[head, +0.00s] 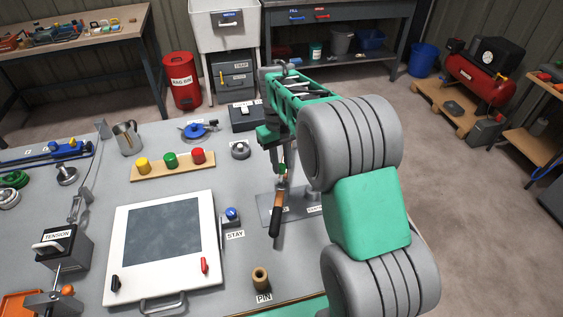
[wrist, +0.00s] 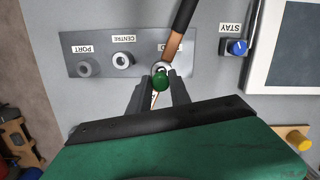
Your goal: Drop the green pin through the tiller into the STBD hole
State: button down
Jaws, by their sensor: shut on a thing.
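My gripper (wrist: 158,92) is shut on the green pin (wrist: 160,82), with the pin's round head between the fingertips in the wrist view. The tiller (wrist: 173,46), brown wood with a black grip, lies over the right end of the grey plate (wrist: 100,68). The pin is over the tiller, at a pale ring largely hidden behind it; I cannot tell whether its tip is in. The PORT and CENTRE holes show bare; the third label is mostly covered by the tiller.
A tan holder (head: 260,278) marked PIN stands at the bench's front. A blue STAY knob (head: 232,214) and a white-framed panel (head: 122,262) are left of the plate. A board with yellow, green and red knobs (head: 173,167) lies farther back.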

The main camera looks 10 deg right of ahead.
aim_at(282, 172)
jog(key=shift+f+b, duration=1.15)
jog(key=shift+f, duration=1.45)
dwell(0.5)
jog(key=c, duration=0.7)
grip_release()
jog(key=shift+r, duration=0.15)
dwell(0.3)
jog(key=shift+r+p, duration=3)
jog(key=shift+r, duration=0.95)
jog(key=shift+f, duration=0.1)
